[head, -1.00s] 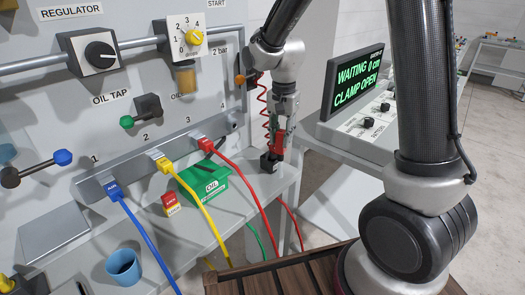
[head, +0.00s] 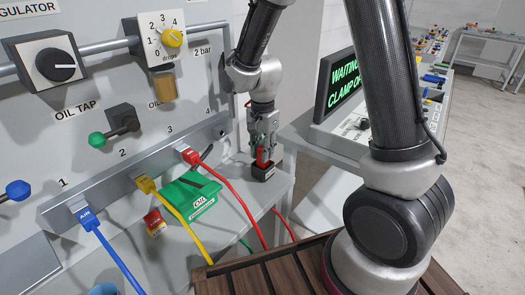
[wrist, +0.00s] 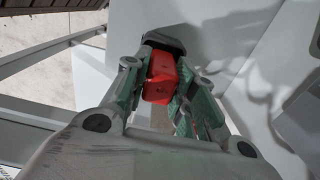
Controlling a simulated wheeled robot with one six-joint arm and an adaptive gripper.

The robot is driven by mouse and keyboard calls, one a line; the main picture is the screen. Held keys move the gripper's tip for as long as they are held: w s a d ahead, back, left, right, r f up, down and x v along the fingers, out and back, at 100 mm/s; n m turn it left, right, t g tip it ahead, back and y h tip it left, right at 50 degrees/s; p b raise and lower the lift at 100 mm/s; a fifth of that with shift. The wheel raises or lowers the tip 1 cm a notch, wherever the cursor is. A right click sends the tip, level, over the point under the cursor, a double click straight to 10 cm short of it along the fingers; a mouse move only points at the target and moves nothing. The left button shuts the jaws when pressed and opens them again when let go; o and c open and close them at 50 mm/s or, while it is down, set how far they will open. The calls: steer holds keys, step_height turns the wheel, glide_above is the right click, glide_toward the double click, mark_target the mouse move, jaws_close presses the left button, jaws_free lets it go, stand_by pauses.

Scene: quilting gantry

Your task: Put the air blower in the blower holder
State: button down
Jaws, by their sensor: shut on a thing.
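The air blower (head: 262,157) is red and upright between the fingers of my gripper (head: 263,148), which is shut on it. The blower holder (head: 262,171) is a small black box at the right end of the grey shelf. The blower is directly over the holder in the head view, its lower part at the holder's top. In the wrist view the red blower (wrist: 160,78) sits between the green-padded fingers of my gripper (wrist: 160,85), with the dark holder (wrist: 163,42) just beyond it. I cannot tell how deep the blower sits in the holder.
The grey shelf (head: 225,225) also bears a green oil box (head: 192,195) and a small red-and-yellow block (head: 154,222). Blue, yellow and red hoses (head: 238,205) run from the wall panel across it. A console screen (head: 343,85) stands to the right.

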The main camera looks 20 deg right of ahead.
steer(key=shift+f, duration=0.2)
steer(key=c, duration=1.2)
jaws_free()
steer(key=shift+o, duration=0.2)
step_height(320, 180, up, 12)
steer(key=f, duration=0.1)
steer(key=s+d+r+n+t, duration=0.2)
steer(key=s+d+r+n, duration=0.3)
steer(key=s, duration=0.5)
steer(key=s+d+r+n+t, duration=0.2)
steer(key=s+d+r+n, duration=0.4)
steer(key=s+d, duration=0.4)
steer(key=shift+s, duration=0.55)
